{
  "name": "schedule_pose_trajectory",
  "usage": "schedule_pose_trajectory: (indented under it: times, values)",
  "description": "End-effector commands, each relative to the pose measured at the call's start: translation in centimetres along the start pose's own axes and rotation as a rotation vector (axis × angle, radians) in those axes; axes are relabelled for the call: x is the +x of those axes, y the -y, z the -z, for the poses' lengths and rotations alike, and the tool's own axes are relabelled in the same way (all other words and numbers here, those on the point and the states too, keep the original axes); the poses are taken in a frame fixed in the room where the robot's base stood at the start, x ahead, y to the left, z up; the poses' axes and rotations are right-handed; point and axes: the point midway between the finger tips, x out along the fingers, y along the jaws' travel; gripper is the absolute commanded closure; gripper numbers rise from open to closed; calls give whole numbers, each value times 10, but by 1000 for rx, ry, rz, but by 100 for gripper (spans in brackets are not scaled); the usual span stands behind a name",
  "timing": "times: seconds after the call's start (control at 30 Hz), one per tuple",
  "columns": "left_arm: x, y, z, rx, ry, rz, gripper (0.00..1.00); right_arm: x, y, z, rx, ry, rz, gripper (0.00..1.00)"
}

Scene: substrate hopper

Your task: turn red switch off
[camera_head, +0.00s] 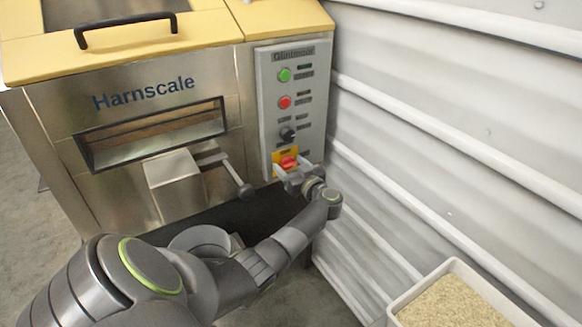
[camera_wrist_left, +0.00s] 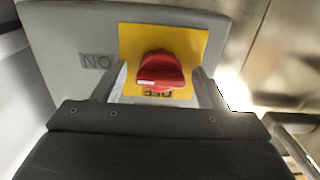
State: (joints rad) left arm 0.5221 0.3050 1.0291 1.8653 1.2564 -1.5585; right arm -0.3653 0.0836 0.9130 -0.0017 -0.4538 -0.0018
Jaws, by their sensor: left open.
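The red switch (camera_head: 288,163) is a rotary knob on a yellow plate (camera_head: 278,157), low on the grey control panel (camera_head: 292,110). In the left wrist view the red switch (camera_wrist_left: 160,72) lies crosswise, and a white mark on its left end faces the side lettered ON. OFF is lettered below the knob, upside down and partly hidden. My left gripper (camera_head: 296,176) is open at the panel, with one finger on each side of the knob. Gaps show between the fingers and the knob. My right gripper is not in view.
Above the switch are a black knob (camera_head: 287,135), a red button (camera_head: 284,102) and a green button (camera_head: 285,75). A lever with a dark ball end (camera_head: 245,191) sticks out left of my gripper. A corrugated wall (camera_head: 450,130) stands close on the right, with a tray of grain (camera_head: 395,312) below.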

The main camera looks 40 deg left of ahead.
Motion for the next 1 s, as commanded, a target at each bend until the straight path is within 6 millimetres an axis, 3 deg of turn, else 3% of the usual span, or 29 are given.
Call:
schedule_pose_trajectory:
  times: [0.07, 0.43, 0.77, 1.0]
  values:
    - [0, 0, 0, 0, 0, 0, 34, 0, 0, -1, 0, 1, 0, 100]
    - [0, 0, 0, 0, 0, 0, 79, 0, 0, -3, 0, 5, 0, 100]
    - [-1, 0, 1, -52, 0, 0, 79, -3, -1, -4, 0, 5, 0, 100]
    - [-1, 0, 1, -207, 0, 0, 79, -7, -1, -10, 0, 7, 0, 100]
